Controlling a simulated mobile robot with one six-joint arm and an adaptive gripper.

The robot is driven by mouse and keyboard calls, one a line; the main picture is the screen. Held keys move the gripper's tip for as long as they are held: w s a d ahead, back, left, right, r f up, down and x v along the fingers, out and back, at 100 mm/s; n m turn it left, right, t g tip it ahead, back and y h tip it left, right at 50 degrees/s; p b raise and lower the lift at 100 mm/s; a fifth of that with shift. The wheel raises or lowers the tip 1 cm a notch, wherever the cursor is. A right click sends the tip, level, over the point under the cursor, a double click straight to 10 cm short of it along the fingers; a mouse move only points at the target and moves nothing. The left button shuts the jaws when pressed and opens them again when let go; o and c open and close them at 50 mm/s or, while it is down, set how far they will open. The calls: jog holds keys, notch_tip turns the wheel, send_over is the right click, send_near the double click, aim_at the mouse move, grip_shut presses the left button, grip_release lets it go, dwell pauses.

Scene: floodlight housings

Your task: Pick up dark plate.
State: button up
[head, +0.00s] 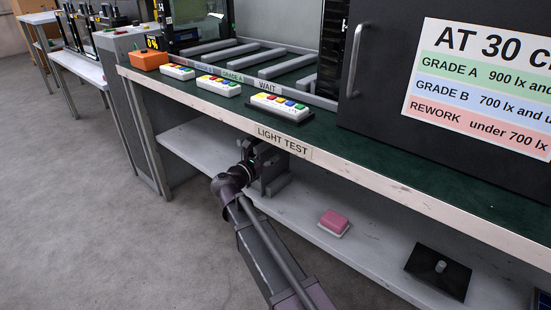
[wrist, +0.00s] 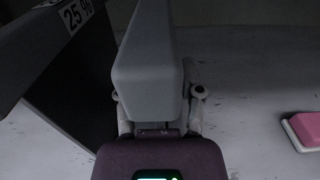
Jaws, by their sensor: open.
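A flat black plate with a short pale knob (head: 438,268) lies on the lower shelf at the right of the head view. A second dark panel (wrist: 62,118) stands under a grey bar marked 25 % at the left of the wrist view. I cannot tell which is the task's dark plate. My gripper (head: 264,160) is under the bench's front edge, above the lower shelf. In the wrist view my gripper (wrist: 158,100) is open, its fingers on either side of a grey block (wrist: 147,60). Whether they touch it is hidden.
The bench edge marked LIGHT TEST (head: 284,143) is close above my gripper. A pink block on a white base (head: 335,222) lies on the lower shelf (head: 300,220). Button boxes (head: 280,105) and a black cabinet (head: 385,70) stand on the green top. The floor at left is clear.

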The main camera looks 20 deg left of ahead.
aim_at(269, 146)
grip_shut()
jog(key=shift+r, duration=0.2)
notch_tip(269, 146, up, 3)
jog(key=p, duration=0.3)
jog(key=shift+r+p, duration=0.15)
jog(key=shift+p, duration=0.15)
jog(key=v, duration=1.8)
jog(key=shift+s, duration=0.1)
